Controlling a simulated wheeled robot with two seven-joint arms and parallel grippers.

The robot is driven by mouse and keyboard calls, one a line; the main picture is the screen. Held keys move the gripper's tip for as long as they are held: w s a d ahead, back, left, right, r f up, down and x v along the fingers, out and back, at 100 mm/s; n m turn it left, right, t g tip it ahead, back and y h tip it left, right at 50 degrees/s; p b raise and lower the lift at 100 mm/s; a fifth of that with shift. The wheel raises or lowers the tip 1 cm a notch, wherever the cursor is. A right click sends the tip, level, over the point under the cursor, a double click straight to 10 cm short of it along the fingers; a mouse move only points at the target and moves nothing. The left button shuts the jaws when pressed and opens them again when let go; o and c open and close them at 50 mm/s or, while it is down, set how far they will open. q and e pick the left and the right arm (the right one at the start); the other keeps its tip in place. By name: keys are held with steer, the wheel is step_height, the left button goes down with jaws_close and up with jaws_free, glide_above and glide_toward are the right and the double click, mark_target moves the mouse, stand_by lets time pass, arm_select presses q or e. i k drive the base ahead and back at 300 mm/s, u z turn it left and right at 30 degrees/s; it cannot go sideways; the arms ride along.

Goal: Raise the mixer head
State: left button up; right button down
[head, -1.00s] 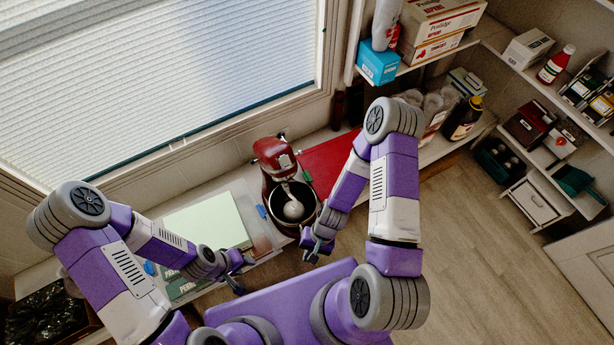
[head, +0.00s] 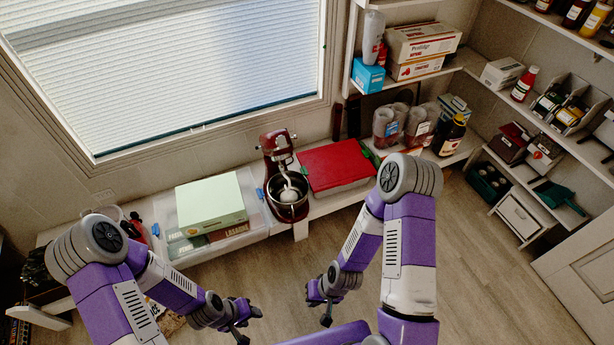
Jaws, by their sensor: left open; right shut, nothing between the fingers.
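The red stand mixer (head: 278,152) stands on the low white shelf below the window. Its head sits over a dark metal bowl (head: 288,204), and a pale beater shows in the bowl. I cannot tell the exact tilt of the head from above. My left gripper (head: 247,322) is open and empty, in front of the shelf and below the mixer in the picture. My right gripper (head: 320,306) is shut and empty, also in front of the shelf, apart from the mixer.
A pale green box (head: 211,203) lies in a clear tray left of the mixer. A red-lidded container (head: 335,166) sits close on its right. Jars (head: 418,124) and a dark bottle (head: 449,135) stand further right.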

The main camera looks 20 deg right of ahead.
mark_target(270, 148)
steer(key=z, duration=0.6)
steer(key=i, duration=0.5)
steer(key=z, duration=0.6)
steer(key=i, duration=0.9)
steer(key=u, duration=0.9)
steer(key=i, duration=0.6)
steer(key=u, duration=0.6)
